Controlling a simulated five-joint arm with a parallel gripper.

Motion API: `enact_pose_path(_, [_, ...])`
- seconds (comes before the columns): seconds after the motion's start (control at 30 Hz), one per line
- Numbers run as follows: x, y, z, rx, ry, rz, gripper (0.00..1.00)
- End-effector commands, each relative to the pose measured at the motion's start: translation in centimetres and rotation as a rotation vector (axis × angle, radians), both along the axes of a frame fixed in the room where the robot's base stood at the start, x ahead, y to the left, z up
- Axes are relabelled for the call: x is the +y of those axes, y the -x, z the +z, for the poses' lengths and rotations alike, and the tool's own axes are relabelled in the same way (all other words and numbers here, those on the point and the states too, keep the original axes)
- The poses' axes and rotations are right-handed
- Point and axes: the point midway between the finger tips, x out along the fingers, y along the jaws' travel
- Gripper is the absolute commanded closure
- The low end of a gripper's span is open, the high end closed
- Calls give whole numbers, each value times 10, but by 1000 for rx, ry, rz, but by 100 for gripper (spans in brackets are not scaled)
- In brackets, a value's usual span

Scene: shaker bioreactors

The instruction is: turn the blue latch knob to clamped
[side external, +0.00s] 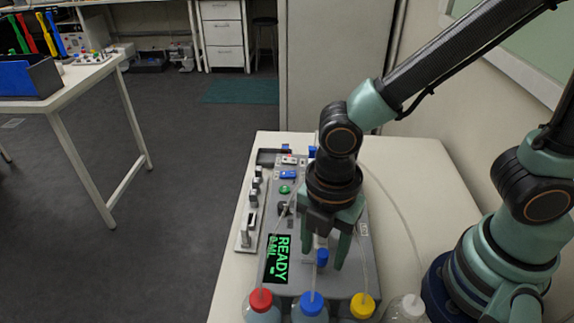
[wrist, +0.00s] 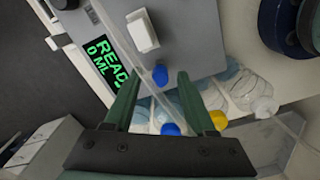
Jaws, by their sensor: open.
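The blue latch knob (side external: 322,257) stands on the front part of the grey device (side external: 362,270). It also shows in the wrist view (wrist: 160,76). My gripper (side external: 325,264) points down over the device, with its two green fingers spread. In the wrist view the knob appears between the fingertips of my gripper (wrist: 158,80), with gaps on both sides. I cannot tell whether either finger touches it. The device's display (side external: 278,258) reads READY and 0 ML in green.
Bottles with red (side external: 261,299), blue (side external: 312,302) and yellow (side external: 362,304) caps stand along the device's front. Thin clear tubes run over the device. A white block (wrist: 142,31) rises from its top. A rack (side external: 245,228) stands at the left, and bench is clear at the back right.

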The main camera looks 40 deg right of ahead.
Motion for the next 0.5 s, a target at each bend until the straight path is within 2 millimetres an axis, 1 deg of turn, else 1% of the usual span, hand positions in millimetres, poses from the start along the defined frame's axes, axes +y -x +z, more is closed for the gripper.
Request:
enact_pose_path(0.1, [0, 0, 0, 0, 0, 0, 44])
enact_pose_path(0.13, [0, 0, 0, 0, 0, 0, 48])
enact_pose_path(0.17, [0, 0, 0, 0, 0, 0, 59])
enact_pose_path(0.2, [0, 0, 0, 0, 0, 0, 75])
enact_pose_path(0.27, [0, 0, 0, 0, 0, 0, 98])
enact_pose_path(0.3, [0, 0, 0, 0, 0, 0, 100])
enact_pose_path(0.5, [0, 0, 0, 1, 0, -5, 100])
